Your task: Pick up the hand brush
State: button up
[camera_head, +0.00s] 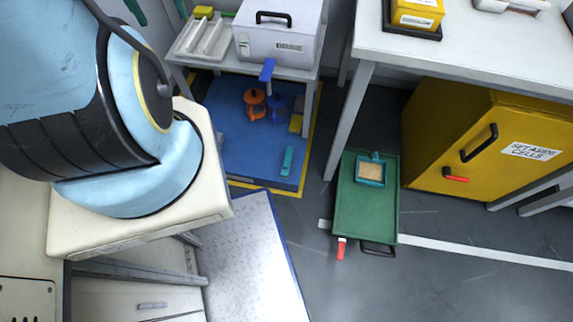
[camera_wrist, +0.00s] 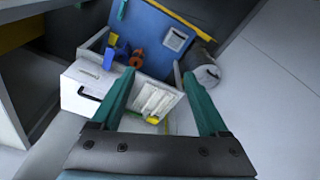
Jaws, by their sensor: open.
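I cannot tell for sure which thing is the hand brush. A small teal item with a tan middle and a short stub at its far edge (camera_head: 370,171) lies on the green flat trolley (camera_head: 352,222) in the head view. A slim teal bar (camera_head: 287,161) lies on the blue mat (camera_head: 235,145) under the small table. My gripper (camera_wrist: 159,74) shows in the wrist view with its two teal fingers apart and nothing between them. It is above the small table, away from the trolley; the head view does not show it.
A white box with a black handle (camera_head: 277,38) and a slotted tray (camera_head: 206,37) stand on the small table. Orange (camera_head: 256,104) and blue items are below. A yellow cabinet (camera_head: 480,140) stands right of the trolley, partly under a white table (camera_head: 460,45). Floor in front is clear.

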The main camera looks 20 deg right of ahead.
notch_tip(320, 180, down, 23)
jog(key=b, duration=2.1)
jog(key=m+g+b, duration=0.2)
jog(key=m+b, duration=0.3)
jog(key=b, duration=0.9)
send_over(287, 159)
notch_tip(287, 159, down, 43)
jog(key=shift+w+r, duration=0.1)
notch_tip(287, 159, down, 10)
jog(key=b, duration=0.4)
jog(key=shift+f+b, duration=0.2)
jog(key=shift+b, duration=0.1)
grip_shut()
jog(key=shift+r, duration=0.1)
